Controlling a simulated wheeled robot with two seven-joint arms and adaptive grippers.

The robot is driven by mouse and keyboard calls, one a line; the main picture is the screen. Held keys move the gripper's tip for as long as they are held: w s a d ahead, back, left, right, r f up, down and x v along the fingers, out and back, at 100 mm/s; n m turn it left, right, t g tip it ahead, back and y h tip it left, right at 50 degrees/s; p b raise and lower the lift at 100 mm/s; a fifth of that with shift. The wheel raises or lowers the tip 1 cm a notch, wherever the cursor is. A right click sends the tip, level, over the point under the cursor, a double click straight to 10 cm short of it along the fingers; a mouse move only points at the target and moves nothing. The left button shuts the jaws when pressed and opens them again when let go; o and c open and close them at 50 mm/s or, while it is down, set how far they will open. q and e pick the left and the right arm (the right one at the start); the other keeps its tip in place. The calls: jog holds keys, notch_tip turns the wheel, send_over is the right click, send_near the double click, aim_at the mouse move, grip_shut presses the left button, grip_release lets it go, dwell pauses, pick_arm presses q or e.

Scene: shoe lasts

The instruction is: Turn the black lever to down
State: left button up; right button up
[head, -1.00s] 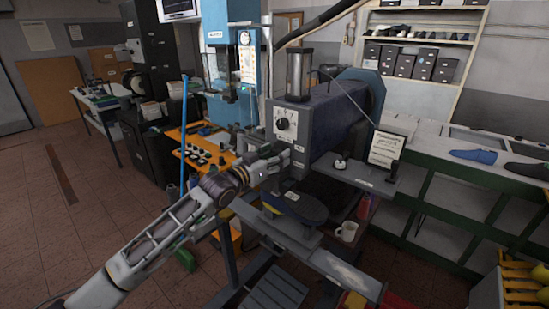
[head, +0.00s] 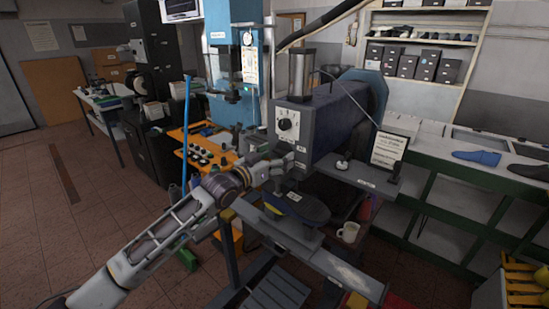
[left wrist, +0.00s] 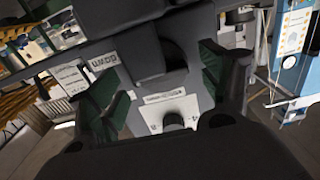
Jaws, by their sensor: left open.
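The machine (head: 335,122) has a dark blue-grey body with a white dial plate and knob (head: 286,124) on its front. My left gripper (head: 297,156) is at the machine's front face, just below the dial. In the left wrist view its fingers (left wrist: 166,88) are spread open with dark green pads. A black protruding part (left wrist: 165,60), apparently the lever, shows between and beyond them, beside a white DOWN label (left wrist: 103,62). I cannot tell whether the fingers touch it. In the head view the gripper hides this part. My right gripper is out of view.
A side shelf carries a framed sign (head: 388,150). A blue machine (head: 238,60) stands behind. Open floor (head: 90,220) is at left.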

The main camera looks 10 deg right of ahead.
pick_arm(q)
jog(key=shift+s+a, duration=0.1)
jog(key=v, duration=1.1)
jog(key=shift+s+a, duration=0.25)
jog(key=shift+a, duration=0.05)
dwell(0.6)
